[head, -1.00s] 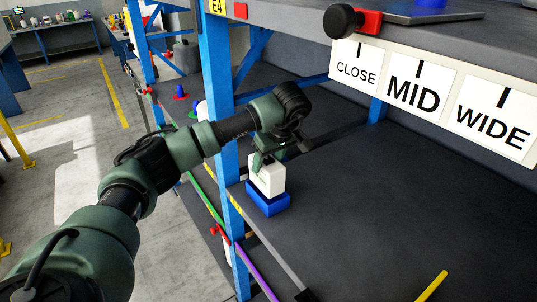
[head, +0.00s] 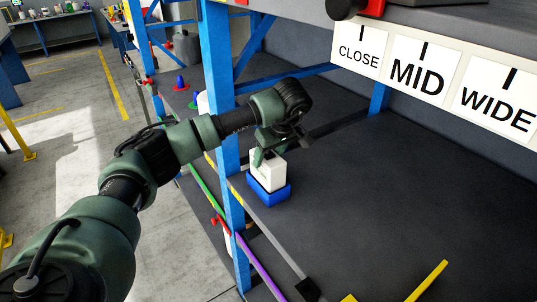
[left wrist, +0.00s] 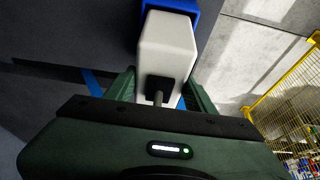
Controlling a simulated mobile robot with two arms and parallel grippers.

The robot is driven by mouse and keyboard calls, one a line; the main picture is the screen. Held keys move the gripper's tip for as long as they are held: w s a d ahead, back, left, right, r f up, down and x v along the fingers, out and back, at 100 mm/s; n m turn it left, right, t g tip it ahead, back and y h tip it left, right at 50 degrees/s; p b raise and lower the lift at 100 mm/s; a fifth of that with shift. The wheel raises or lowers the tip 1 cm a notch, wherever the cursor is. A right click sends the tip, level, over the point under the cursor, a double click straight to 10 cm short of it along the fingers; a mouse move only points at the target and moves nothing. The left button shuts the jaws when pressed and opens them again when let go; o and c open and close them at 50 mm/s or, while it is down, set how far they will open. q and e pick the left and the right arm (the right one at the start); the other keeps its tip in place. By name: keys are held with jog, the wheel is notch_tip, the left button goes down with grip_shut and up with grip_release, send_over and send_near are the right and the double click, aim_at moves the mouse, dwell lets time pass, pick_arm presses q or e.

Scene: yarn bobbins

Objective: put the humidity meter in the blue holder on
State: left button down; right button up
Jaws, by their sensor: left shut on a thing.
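The humidity meter, a white box (head: 267,172), stands upright at the blue holder (head: 270,197) near the left end of the dark shelf. Its lower end is within the holder's outline, with blue showing around its base; how deep it sits cannot be told. My left gripper (head: 262,157) is shut on the meter's upper part from above. In the left wrist view the meter (left wrist: 167,45) lies between the two green fingers (left wrist: 160,88), with part of the blue holder (left wrist: 178,6) beyond it. My right gripper is not in view.
A blue post (head: 222,120) stands just left of the holder. A sign strip reading CLOSE, MID and WIDE (head: 418,77) hangs from the upper shelf. A yellow bar (head: 427,281) lies at the front right. The shelf right of the holder is clear.

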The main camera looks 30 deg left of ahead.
pick_arm(q)
jog(key=shift+f+b, duration=0.85)
jog(key=shift+f, duration=0.8)
jog(key=shift+c, duration=2.2)
grip_release()
jog(key=shift+d+r, duration=0.25)
jog(key=shift+r, duration=0.2)
jog(key=b+v, duration=0.2)
jog(key=v, duration=0.4)
jog(key=shift+s+d+r, duration=0.15)
jog(key=shift+r, duration=0.25)
